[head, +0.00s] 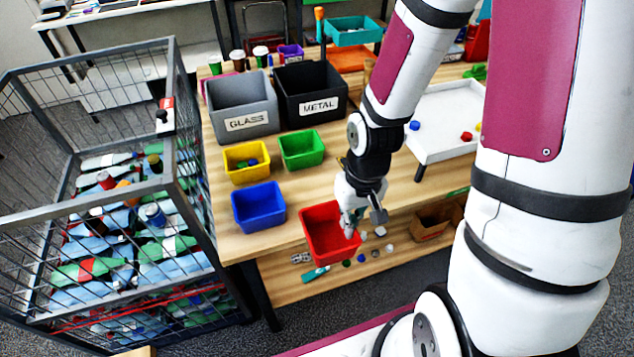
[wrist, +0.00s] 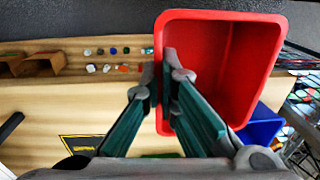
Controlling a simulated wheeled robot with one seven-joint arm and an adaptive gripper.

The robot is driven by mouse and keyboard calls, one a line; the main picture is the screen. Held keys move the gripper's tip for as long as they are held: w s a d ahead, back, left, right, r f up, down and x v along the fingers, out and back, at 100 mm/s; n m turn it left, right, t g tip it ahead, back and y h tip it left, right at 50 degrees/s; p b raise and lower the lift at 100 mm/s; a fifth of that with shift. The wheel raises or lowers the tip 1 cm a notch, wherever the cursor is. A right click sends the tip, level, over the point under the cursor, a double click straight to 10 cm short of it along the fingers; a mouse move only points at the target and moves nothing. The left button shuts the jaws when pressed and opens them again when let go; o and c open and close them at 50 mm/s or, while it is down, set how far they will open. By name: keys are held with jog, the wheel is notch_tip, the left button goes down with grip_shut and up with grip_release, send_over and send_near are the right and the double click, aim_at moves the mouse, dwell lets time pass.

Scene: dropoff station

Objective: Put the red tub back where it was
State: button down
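The red tub (head: 318,228) is at the table's front edge in the head view, with the lower shelf and small items showing below and beside it. It looks empty. My gripper (head: 362,214) is at its right wall. In the wrist view, the fingers of my gripper (wrist: 163,72) close around the left wall of the red tub (wrist: 228,62), one finger inside and one outside. Whether the tub's base touches the tabletop is hidden.
The wooden table (head: 235,237) holds a blue tub (head: 258,207), yellow tub (head: 247,162), green tub (head: 301,150), grey GLASS bin (head: 241,103) and black METAL bin (head: 311,95). A wire cage of bottles (head: 180,180) stands left. A white tray (head: 440,143) is at right.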

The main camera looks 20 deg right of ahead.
jog(key=w+d+b, duration=0.1)
jog(key=w, duration=0.4)
jog(key=w+d+f+b, duration=0.1)
jog(key=w, duration=0.4)
jog(key=w+d+b, duration=0.1)
jog(key=w+b, duration=0.1)
jog(key=w, duration=0.3)
jog(key=shift+w+d+f, duration=0.2)
jog(key=shift+w+d, duration=0.05)
jog(key=shift+w+f, duration=0.1)
jog(key=shift+f, duration=1.65)
jog(key=shift+f, duration=0.15)
jog(key=c, duration=2.1)
grip_release()
jog(key=o, duration=0.3)
